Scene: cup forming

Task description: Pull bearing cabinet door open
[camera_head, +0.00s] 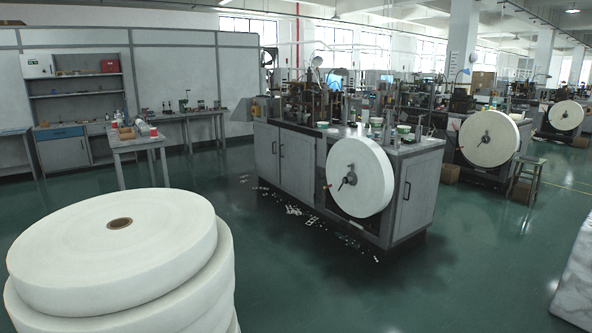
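A grey machine cabinet (342,145) stands in the middle of the room. Its left side has two grey doors (282,155) with dark handles, and they look shut. Its right end has another grey door (416,197) with a dark vertical handle (407,190), which also looks shut. A large white paper roll (361,177) is mounted on the cabinet's front between them. I cannot tell which door is the bearing cabinet door. Neither of my grippers shows in the head view.
A stack of large white paper rolls (115,250) fills the lower left. A small grey table (136,148) and a workbench stand at the back left. A pale wrapped object (574,275) is at the right edge. Green floor (330,290) is open before the cabinet, with paper scraps near its base.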

